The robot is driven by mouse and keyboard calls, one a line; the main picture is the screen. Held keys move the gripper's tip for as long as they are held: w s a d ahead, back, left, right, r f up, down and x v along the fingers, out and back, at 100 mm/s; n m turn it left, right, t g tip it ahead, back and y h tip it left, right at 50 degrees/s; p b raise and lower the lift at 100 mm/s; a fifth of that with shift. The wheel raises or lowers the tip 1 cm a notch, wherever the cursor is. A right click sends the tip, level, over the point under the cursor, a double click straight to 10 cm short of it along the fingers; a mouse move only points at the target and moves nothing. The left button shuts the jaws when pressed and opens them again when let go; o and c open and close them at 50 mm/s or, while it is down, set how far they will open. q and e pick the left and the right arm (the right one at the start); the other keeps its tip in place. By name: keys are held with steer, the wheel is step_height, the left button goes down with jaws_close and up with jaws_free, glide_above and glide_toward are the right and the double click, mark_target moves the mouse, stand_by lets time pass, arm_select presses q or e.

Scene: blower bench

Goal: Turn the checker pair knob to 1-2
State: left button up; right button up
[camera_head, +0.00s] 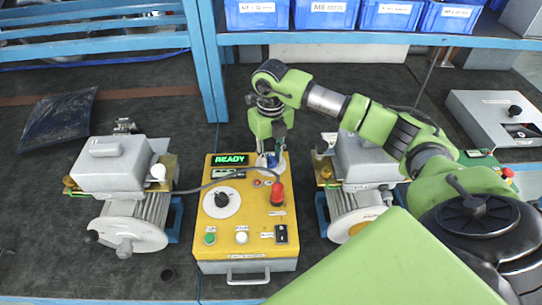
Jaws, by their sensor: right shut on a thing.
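The yellow checker (207,248) stands on the bench in the middle of the view, with a green READY display (231,159) at its top left. My right gripper (269,150) reaches down from above to the checker's top right corner. Its fingers are shut on a small knob there, which looks like the pair knob; the fingers hide most of it and its setting cannot be read. A pale disc (264,161) shows beneath the fingers. A larger black knob on a white dial (221,201) sits at the checker's left. My left gripper is not in view.
A red plug (277,194) with a dark cable stands on the checker. Below are a green button (210,239), a white button (241,237) and a black switch (281,234). Blowers stand at the left (125,200) and right (352,190). Blue bins (326,14) line the back shelf.

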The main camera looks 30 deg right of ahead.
mark_target(271, 156)
steer(key=shift+w+r, duration=0.1)
steer(key=o, duration=1.1)
step_height(271, 156, up, 12)
steer(key=shift+f, duration=0.1)
